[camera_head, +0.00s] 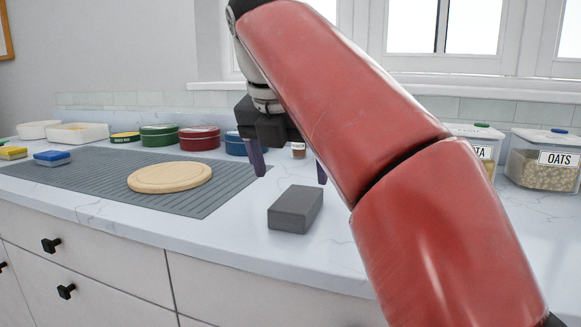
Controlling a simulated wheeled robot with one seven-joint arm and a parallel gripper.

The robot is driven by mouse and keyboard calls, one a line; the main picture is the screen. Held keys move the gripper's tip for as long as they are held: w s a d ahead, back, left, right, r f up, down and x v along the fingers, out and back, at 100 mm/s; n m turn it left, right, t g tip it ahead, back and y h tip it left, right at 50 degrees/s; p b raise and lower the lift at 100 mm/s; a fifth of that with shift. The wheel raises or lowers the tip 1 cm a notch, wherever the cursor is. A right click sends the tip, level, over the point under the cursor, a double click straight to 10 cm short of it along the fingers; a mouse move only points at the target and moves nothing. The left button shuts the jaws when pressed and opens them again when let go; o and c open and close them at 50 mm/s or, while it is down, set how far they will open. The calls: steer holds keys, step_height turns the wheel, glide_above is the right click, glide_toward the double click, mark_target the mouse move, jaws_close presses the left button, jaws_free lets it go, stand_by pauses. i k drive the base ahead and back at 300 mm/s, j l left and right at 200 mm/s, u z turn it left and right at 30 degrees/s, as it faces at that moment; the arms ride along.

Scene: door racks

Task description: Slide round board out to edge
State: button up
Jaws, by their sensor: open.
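The round board (170,178) is a light wooden disc lying flat on a grey ribbed mat (100,193) on the counter. It rests toward the mat's right part, set back from the counter's front edge. My gripper (291,172) is open and empty, pointing down to the right of the board, apart from it. Its fingers are dark purple. It appears to be above the counter, behind a dark grey block; its exact height is hard to tell. My red arm covers the right middle of the view.
The dark grey block (295,209) sits on the counter below my gripper. Green (158,136) and red (199,138) tins, white trays (78,133) and sponges (52,158) stand behind or left. An oats container (543,165) stands at right. Bare counter lies before the mat.

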mark_target(174, 177)
steer(key=k, duration=1)
